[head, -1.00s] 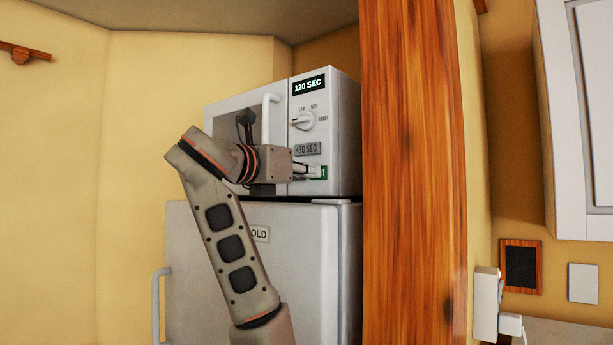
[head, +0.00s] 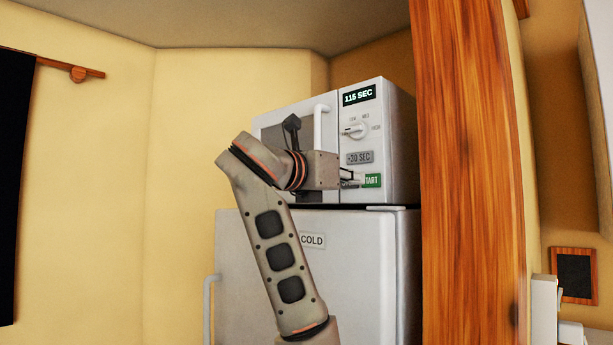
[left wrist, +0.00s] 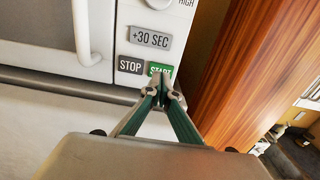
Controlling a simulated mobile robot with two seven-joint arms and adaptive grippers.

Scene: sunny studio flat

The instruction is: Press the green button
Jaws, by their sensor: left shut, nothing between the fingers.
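The green START button (head: 373,181) is on the lower right of the microwave's control panel. In the left wrist view the green button (left wrist: 159,68) sits right of the black STOP button (left wrist: 130,65), with its lower part hidden by my fingertips. My left gripper (head: 358,179) is shut and empty, with its fingers toward the panel. In the left wrist view its tips (left wrist: 163,82) overlap the green button's lower edge; I cannot tell whether they touch it. The microwave (head: 398,140) display reads 115 SEC. My right gripper is not in view.
The microwave stands on a white fridge (head: 350,270) marked COLD. A grey +30 SEC button (head: 359,157) and a dial (head: 357,131) are above the green button. A wooden post (head: 468,180) rises close on the right.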

